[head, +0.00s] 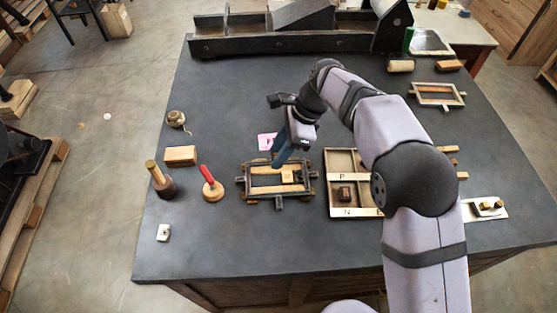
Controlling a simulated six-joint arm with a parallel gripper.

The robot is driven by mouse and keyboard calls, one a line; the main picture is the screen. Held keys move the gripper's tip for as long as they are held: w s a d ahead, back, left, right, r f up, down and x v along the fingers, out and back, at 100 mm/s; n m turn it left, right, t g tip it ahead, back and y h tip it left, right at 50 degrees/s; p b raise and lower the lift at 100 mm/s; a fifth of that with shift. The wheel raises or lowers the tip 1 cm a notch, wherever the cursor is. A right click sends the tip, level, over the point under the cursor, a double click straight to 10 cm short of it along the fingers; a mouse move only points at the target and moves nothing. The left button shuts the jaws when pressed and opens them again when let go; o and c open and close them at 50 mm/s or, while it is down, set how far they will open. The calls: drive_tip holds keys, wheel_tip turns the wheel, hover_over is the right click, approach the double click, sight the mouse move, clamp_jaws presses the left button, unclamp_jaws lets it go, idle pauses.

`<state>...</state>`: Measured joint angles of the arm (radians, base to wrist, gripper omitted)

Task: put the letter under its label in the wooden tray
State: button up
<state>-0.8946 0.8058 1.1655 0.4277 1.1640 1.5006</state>
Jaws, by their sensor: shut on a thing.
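My gripper (278,163) points down over the far side of a small wooden frame (247,190) with dark corner handles. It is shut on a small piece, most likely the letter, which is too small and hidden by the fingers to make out. A small pale wooden block (287,176) sits inside the frame, just right of the fingertips. The wooden tray (330,200) lies to the right of the frame, partly behind my arm. Its pale label strips read P (341,177) and N (347,212). A dark block (345,193) sits in the compartment between these strips.
A pink card (267,142) with a dark mark lies behind the frame. A red-handled tool (211,184), a wooden-handled dabber (158,180) and a wooden block (181,155) stand at left. A long dark press (290,42) spans the back. Bare tabletop lies in front of the frame.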

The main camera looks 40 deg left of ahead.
drive_tip(key=w+d+r+m+b, duration=0.1)
drive_tip(key=w+d+m, duration=0.1)
drive_tip(key=w+d, duration=0.6)
drive_tip(key=r+m+t+y+b, duration=0.1)
drive_tip(key=r+m, duration=0.1)
drive_tip(key=m, duration=0.1)
hover_over(357, 181)
drive_tip(key=w+a, duration=0.3)
drive_tip(key=s+d+f+n, duration=0.1)
drive_tip(key=s+d+n, duration=0.2)
drive_tip(key=d, duration=0.6)
drive_tip(key=shift+d+f+n+g+h+b, duration=0.25)
drive_tip(key=shift+d+n+g+h+b, duration=0.05)
drive_tip(key=shift+n+g, duration=0.1)
drive_tip(key=shift+f+p, duration=1.35)
drive_tip(key=shift+f, duration=3.65)
drive_tip(key=shift+f, duration=0.15)
drive_tip(key=o, duration=1)
